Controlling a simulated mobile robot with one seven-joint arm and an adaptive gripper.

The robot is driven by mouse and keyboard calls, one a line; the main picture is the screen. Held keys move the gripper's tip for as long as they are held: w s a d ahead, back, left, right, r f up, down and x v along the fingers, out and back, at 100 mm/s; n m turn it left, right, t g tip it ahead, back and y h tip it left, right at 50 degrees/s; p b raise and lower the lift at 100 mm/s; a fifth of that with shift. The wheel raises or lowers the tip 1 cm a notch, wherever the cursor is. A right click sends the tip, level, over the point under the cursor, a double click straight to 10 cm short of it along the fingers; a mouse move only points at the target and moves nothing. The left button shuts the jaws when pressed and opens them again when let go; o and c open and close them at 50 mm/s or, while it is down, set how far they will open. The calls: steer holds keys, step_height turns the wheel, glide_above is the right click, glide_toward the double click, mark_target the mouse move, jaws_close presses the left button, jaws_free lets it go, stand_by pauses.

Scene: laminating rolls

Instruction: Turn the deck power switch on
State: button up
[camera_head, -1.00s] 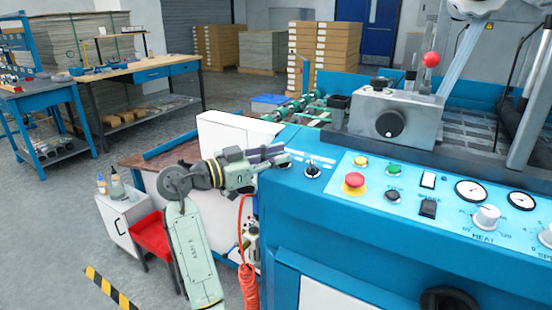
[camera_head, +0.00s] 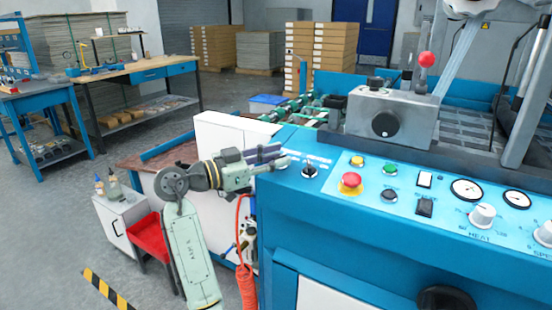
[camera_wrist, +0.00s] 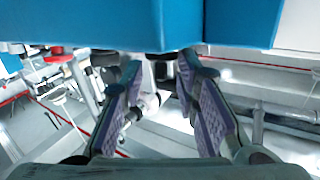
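The blue machine's control panel (camera_head: 330,185) carries a black rotary switch (camera_head: 309,171) near its left end, with white lettering above it too small to read. I cannot tell for sure which control is the deck power switch. My gripper (camera_head: 280,157) reaches over the panel's left end, its tips a little left of that rotary switch. In the wrist view my gripper (camera_wrist: 160,95) is open, its two ridged pads apart. A small dark part (camera_wrist: 158,57) shows between and beyond the fingers, just under a blue edge. Whether the fingers touch anything is not clear.
Right of the rotary switch sit a red mushroom button (camera_head: 350,181), a yellow button (camera_head: 357,161), a green button (camera_head: 390,169), a black rocker switch (camera_head: 425,206) and gauges (camera_head: 466,190). A grey box with a black knob (camera_head: 385,124) stands behind. A red coiled hose (camera_head: 246,285) hangs below.

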steer(key=v, duration=1.2)
steer(key=shift+d, duration=0.1)
